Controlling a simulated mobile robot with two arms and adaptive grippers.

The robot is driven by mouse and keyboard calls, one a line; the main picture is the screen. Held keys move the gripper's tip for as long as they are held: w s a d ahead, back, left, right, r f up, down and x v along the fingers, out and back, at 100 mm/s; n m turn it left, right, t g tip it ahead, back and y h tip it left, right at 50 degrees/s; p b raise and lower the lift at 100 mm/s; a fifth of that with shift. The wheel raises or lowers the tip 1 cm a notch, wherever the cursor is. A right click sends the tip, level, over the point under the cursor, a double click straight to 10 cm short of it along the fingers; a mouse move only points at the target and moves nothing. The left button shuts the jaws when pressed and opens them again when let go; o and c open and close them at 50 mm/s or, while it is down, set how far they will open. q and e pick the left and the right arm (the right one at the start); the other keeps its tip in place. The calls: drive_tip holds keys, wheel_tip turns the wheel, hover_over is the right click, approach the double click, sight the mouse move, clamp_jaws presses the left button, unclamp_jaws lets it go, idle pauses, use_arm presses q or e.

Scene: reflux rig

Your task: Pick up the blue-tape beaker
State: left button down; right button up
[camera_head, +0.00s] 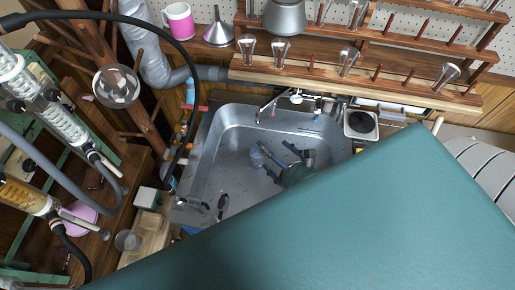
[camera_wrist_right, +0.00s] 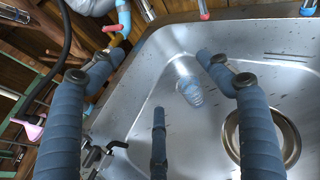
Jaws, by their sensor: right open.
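A small clear, bluish beaker (camera_head: 257,157) is in the metal sink, left of my right gripper (camera_head: 276,152) in the head view. In the right wrist view, the beaker (camera_wrist_right: 188,88) appears between the spread fingers of my right gripper (camera_wrist_right: 156,62), nearer the right finger. The fingers are wide apart with nothing between their tips, and a third finger shows below. I cannot tell whether the beaker is upright or tilted, and its tape is not clear. My left gripper is not in view.
The sink (camera_head: 215,160) has a drain (camera_wrist_right: 262,138) to the beaker's right in the wrist view. Black fittings (camera_head: 222,205) stand at its front left rim. A wooden rack (camera_head: 350,82) with glassware runs behind. A large teal surface covers the head view's lower right.

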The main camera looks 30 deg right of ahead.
drive_tip(key=b, duration=1.7)
approach(259, 161)
drive_tip(key=x, duration=0.5)
drive_tip(key=shift+w+a+f, duration=0.2)
drive_tip(key=shift+a+f, duration=0.05)
drive_tip(key=shift+f, duration=0.05)
drive_tip(key=x, duration=0.5)
drive_tip(key=shift+w+d+f+p, duration=0.15)
drive_tip(key=shift+w+f+p, duration=0.15)
drive_tip(key=shift+w+p, duration=0.1)
drive_tip(key=shift+s+r, duration=0.1)
drive_tip(key=c, duration=1.3)
drive_tip(key=shift+o, duration=0.2)
drive_tip(key=shift+r, duration=0.15)
